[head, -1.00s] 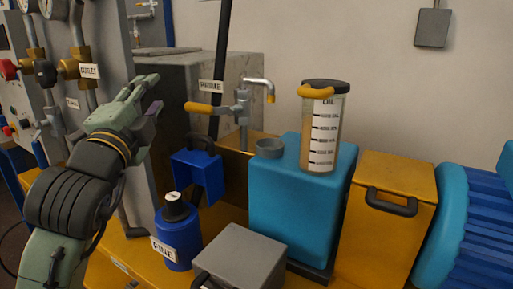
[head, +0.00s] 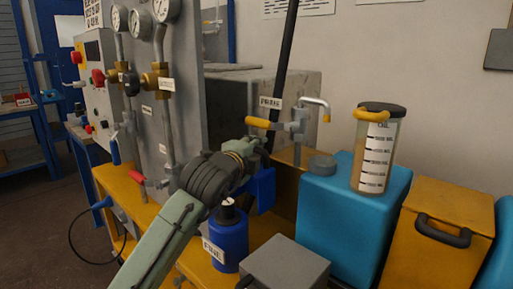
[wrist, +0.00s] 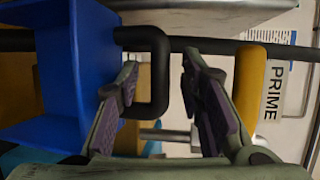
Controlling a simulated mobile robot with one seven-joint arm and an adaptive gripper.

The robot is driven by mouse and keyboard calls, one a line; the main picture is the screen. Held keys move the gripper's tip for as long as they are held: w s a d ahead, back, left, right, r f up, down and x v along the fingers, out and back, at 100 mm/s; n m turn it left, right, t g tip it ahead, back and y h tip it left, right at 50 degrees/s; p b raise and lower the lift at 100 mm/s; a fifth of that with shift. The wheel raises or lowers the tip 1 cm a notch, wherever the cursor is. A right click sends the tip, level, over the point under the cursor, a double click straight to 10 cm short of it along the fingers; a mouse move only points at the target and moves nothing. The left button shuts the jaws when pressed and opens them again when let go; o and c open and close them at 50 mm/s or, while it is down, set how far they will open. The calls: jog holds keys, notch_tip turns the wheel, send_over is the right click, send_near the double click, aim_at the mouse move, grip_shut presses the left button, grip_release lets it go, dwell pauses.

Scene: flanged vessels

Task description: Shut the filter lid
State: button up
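A blue open-sided part (head: 262,190), seen close in the wrist view (wrist: 40,70), carries a black U-shaped handle (wrist: 158,70). It may be the filter lid; I cannot tell for sure. A blue canister (head: 228,238) labelled FINE, with a black cap, stands just below and in front of it. My gripper (wrist: 160,88) is open. The handle's outer bar shows between its two purple-padded fingers, and the left finger overlaps the handle loop; contact is not clear. In the head view my arm hides the fingers and handle.
A yellow lever (wrist: 248,85) by the PRIME label is close right of my fingers in the wrist view. A teal tank (head: 340,215) bears an oil jar (head: 375,155). A grey box (head: 285,265) stands in front. The gauge panel (head: 190,90) rises at left.

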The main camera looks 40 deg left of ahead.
jog(key=shift+w+a+f, duration=0.1)
jog(key=shift+w+a, duration=0.1)
jog(key=shift+w, duration=0.4)
jog(key=shift+c, duration=0.6)
grip_shut()
